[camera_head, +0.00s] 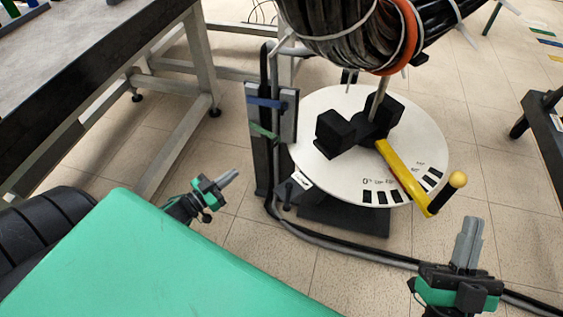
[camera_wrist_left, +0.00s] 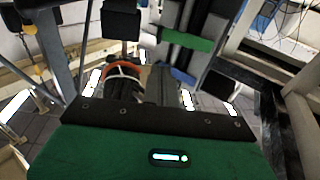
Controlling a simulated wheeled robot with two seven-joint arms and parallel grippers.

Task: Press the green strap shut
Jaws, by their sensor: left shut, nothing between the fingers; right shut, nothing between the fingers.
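The green strap (camera_head: 263,131) sits low on the upright dark and grey post beside the round white plate, below a blue strap (camera_head: 265,103). Its left end sticks out past the post at a slant. In the left wrist view the green strap (camera_wrist_left: 187,41) shows as a band near the top, with the blue strap (camera_wrist_left: 183,75) below it. My left gripper (camera_head: 230,177) is shut and empty, to the left of and below the green strap, apart from it. My right gripper (camera_head: 469,241) is shut and empty at the lower right, far from the strap.
A round white plate (camera_head: 330,110) carries black blocks and a yellow crank arm (camera_head: 403,178) with a knob. A bundle of dark cable with an orange ring (camera_head: 408,35) hangs above. A workbench (camera_head: 95,60) stands at the left. A black hose (camera_head: 340,246) lies on the floor.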

